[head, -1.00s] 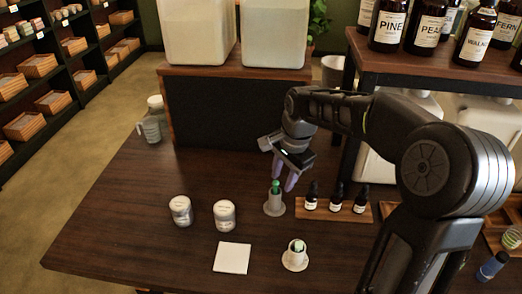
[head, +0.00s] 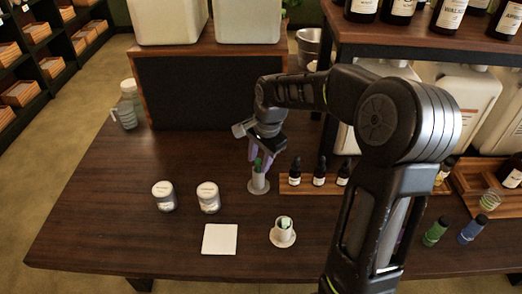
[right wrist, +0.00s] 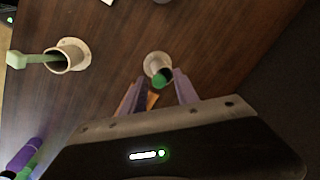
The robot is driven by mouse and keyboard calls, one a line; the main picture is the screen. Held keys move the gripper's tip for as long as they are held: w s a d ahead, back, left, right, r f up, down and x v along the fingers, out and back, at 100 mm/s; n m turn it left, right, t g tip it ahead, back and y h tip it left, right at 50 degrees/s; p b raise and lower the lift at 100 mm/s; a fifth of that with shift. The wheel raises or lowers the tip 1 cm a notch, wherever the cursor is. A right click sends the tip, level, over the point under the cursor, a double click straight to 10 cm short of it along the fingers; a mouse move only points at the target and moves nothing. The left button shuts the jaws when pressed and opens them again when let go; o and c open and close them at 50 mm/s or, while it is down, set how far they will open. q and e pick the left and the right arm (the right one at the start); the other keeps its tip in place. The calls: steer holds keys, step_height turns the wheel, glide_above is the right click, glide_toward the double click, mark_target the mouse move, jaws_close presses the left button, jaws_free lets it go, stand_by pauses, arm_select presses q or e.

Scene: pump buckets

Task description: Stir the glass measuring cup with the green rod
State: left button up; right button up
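The green rod (head: 257,165) stands upright in a small pale holder (head: 260,184) on the table. My right gripper (head: 262,156) is just above it, pointing down, with purple fingers on either side of its top. In the right wrist view the rod's round green end (right wrist: 159,81) lies between the fingertips (right wrist: 157,85), which are apart with a gap around it. A grey see-through measuring cup (head: 125,116) with a handle stands at the table's far left. My left gripper is not in view.
Two white-grey jars (head: 208,197), a white square (head: 220,239) and a pale cup (head: 283,232) holding a light green tool (right wrist: 35,60) stand in front. Dropper bottles (head: 319,172) on a wooden tray (head: 305,189) are close right of the rod.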

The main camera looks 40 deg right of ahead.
steer(key=shift+w+f, duration=0.15)
steer(key=shift+f, duration=0.6)
steer(key=shift+w+f, duration=0.1)
steer(key=shift+f, duration=0.6)
steer(key=shift+c, duration=0.3)
jaws_close()
steer(key=shift+r, duration=0.15)
steer(key=shift+s+a+r+p, duration=0.15)
steer(key=shift+s+r+p, duration=0.05)
steer(key=shift+r+p, duration=0.55)
steer(key=shift+s+a+r+p, duration=0.2)
steer(key=shift+r+p, duration=0.3)
steer(key=shift+r, duration=0.45)
steer(key=shift+s+a+r+p, duration=0.15)
steer(key=shift+r+p, duration=0.5)
steer(key=shift+r, duration=0.2)
steer(key=shift+s+a+r+p, duration=0.15)
steer(key=shift+r+p, duration=0.25)
steer(key=shift+r, duration=0.25)
steer(key=shift+s+a+r+p, duration=0.1)
steer(key=shift+s+r+p, duration=0.05)
steer(key=shift+r+p, duration=0.4)
steer(key=shift+s+a+r+p, duration=0.15)
steer(key=shift+r+p, duration=0.15)
steer(key=shift+r, duration=0.4)
steer(key=shift+d, duration=0.1)
